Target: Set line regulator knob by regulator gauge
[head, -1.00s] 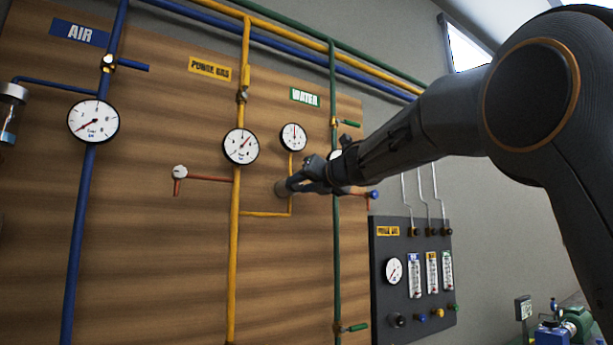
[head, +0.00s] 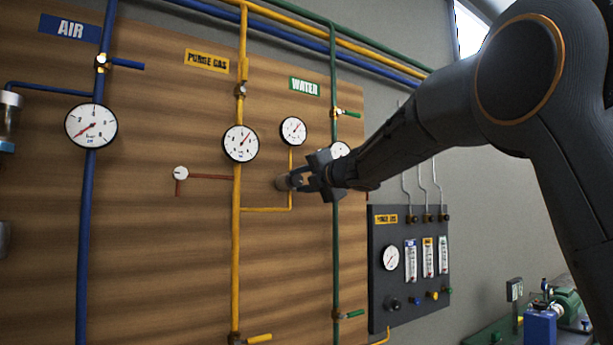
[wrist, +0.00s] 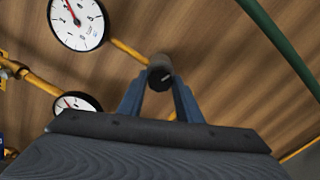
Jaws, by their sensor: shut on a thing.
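The line regulator knob (head: 282,183) is a dark, short cylinder on the yellow purge gas branch pipe. My gripper (head: 292,182) is shut on it from the right. In the wrist view the knob (wrist: 160,73) sits between the two blue-grey fingertips (wrist: 158,88), with a small light mark on its end. The regulator gauge (head: 293,130) is a white dial above the knob, at the top of the branch pipe. Its red needle leans up and to the right in the head view. A gauge also shows at the upper left of the wrist view (wrist: 77,22).
A larger gauge (head: 241,143) sits on the main yellow pipe to the left. A green water pipe (head: 335,240) runs close behind my gripper, with another gauge (head: 340,150) partly hidden by my arm. A dark flow panel (head: 385,290) stands lower right.

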